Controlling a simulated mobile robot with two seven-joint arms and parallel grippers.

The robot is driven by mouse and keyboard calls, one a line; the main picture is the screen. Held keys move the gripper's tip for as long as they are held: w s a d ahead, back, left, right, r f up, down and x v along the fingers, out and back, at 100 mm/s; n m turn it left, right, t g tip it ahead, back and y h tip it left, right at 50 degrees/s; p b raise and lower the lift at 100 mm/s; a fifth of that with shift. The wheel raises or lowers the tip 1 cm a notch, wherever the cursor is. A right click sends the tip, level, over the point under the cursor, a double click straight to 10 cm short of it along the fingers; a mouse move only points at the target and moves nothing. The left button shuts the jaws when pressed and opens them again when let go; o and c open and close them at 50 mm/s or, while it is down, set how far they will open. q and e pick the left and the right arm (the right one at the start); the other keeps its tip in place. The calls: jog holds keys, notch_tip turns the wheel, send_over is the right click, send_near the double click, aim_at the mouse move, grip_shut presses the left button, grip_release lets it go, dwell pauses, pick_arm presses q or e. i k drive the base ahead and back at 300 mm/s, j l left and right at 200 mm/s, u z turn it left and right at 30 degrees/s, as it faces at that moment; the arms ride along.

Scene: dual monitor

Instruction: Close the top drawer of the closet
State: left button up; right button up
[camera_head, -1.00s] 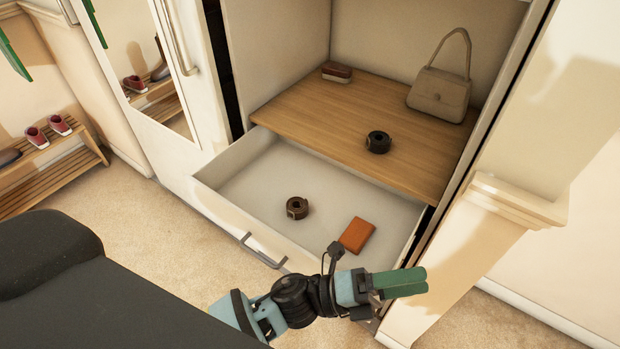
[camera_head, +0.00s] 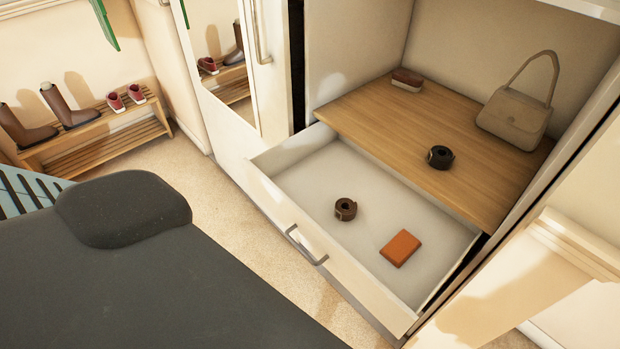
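The top drawer (camera_head: 279,206) of the closet is pulled out, with a metal bar handle (camera_head: 306,245) on its white front. Inside it lie a rolled brown belt (camera_head: 345,209) and an orange wallet-like item (camera_head: 400,248). The closet (camera_head: 362,55) stands open above the drawer, with a wooden shelf (camera_head: 400,135) at its base. Neither of my grippers shows in the head view, so whether they are open or shut is hidden.
On the shelf are a dark rolled belt (camera_head: 439,157), a brown brush-like item (camera_head: 407,79) and a beige handbag (camera_head: 517,112). A wooden shoe rack (camera_head: 99,136) with boots and red shoes stands at the left. Carpet (camera_head: 215,185) is free left of the drawer.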

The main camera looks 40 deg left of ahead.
aim_at(300, 180)
jog(key=i+l, duration=0.45)
jog(key=u, duration=1.65)
jog(key=j+z, duration=0.2)
jog(key=i+j, duration=0.05)
jog(key=j, duration=0.05)
